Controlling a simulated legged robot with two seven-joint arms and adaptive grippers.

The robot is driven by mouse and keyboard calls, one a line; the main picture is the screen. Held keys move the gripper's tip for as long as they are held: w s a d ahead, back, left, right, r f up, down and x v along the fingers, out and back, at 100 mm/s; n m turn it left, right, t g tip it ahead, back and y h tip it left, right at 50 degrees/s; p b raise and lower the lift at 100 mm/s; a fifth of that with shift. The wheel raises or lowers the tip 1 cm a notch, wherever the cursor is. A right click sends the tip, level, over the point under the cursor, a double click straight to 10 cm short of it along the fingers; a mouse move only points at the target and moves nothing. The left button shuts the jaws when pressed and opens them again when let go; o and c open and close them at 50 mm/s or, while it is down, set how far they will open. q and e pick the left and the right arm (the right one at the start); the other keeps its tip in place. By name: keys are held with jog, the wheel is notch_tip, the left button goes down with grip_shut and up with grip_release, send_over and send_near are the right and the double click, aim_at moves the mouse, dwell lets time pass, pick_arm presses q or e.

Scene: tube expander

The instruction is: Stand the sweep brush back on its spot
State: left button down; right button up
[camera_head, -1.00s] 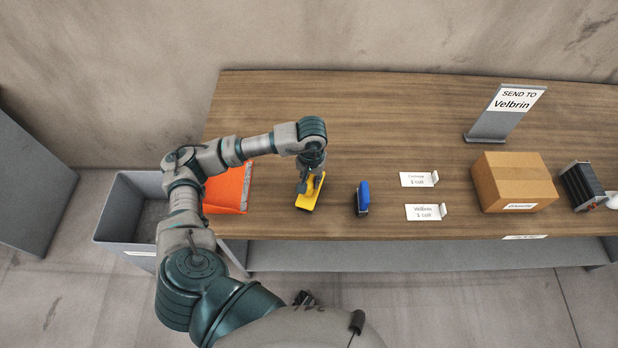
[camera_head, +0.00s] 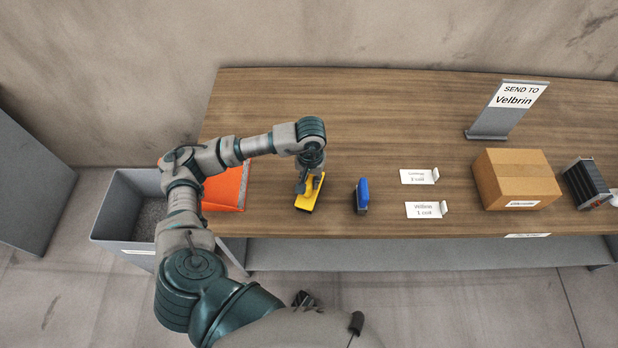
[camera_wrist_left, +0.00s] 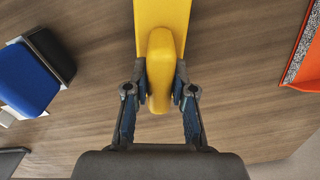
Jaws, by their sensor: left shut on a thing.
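My left gripper (camera_head: 306,184) is shut on the raised grip of a yellow handled tool (camera_head: 305,200), near the table's front edge. In the left wrist view the fingers (camera_wrist_left: 160,88) press both sides of its rounded yellow grip (camera_wrist_left: 160,58). The yellow tool looks like the sweep brush, but no bristles show. The gripper partly hides it in the head view. I cannot tell whether it touches the table. A blue-topped block with a black side (camera_head: 362,196) stands just to its right; it also shows in the left wrist view (camera_wrist_left: 28,78). My right gripper is not in view.
An orange piece with a grey speckled strip (camera_head: 226,187) lies left of the yellow tool. A grey bin (camera_head: 112,218) stands left of the table (camera_head: 420,110). Two cards (camera_head: 418,176), a carton (camera_head: 516,180), a sign (camera_head: 503,110) and a dark finned thing (camera_head: 587,184) are farther right.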

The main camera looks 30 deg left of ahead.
pick_arm(q)
jog(key=shift+a, duration=0.1)
jog(key=c, duration=0.9)
grip_release()
jog(key=shift+a+f, duration=0.1)
jog(key=shift+a, duration=0.2)
jog(key=shift+d, duration=0.1)
jog(key=shift+d, duration=0.15)
jog(key=shift+d+r, duration=0.1)
jog(key=shift+r, duration=0.15)
jog(key=shift+a+r+p, duration=0.15)
jog(key=shift+r+p, duration=0.55)
jog(key=shift+r, duration=0.6)
jog(key=shift+a+r+p, duration=0.1)
jog(key=shift+r+p, duration=0.6)
jog(key=shift+r, duration=0.55)
jog(key=shift+d+r+p, duration=0.2)
jog(key=shift+r+p, duration=0.35)
jog(key=shift+r, duration=0.75)
jog(key=shift+a+f, duration=0.1)
jog(key=shift+a, duration=0.05)
